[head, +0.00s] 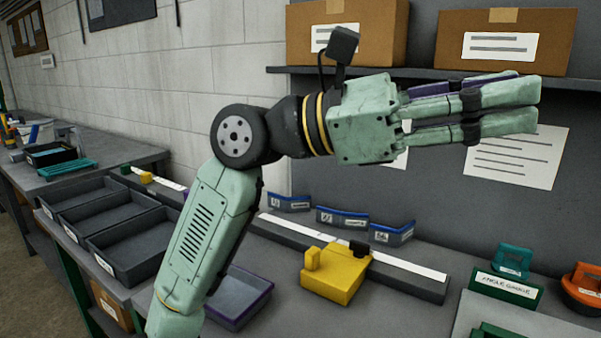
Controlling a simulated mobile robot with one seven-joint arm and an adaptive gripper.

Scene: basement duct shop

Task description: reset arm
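My arm is mint green with dark joints and is raised above the workbench, bent at the elbow. My gripper (537,106) points to the right, in front of the grey back panel and just below the shelf with the boxes. Its fingers lie close together and nearly parallel, seen from the side. A purple strip (440,85) shows behind the upper finger; I cannot tell whether it is part of the gripper or something apart. The space between the fingertips is not clear from this angle.
The bench below holds grey trays (128,257), a purple-rimmed tray (243,316), a yellow block-shaped device (337,275), small blue bins (343,218), a green angle gauge holder (506,287) and an orange tool (583,288). Cardboard boxes (380,20) stand on the shelf (425,75) near my gripper.

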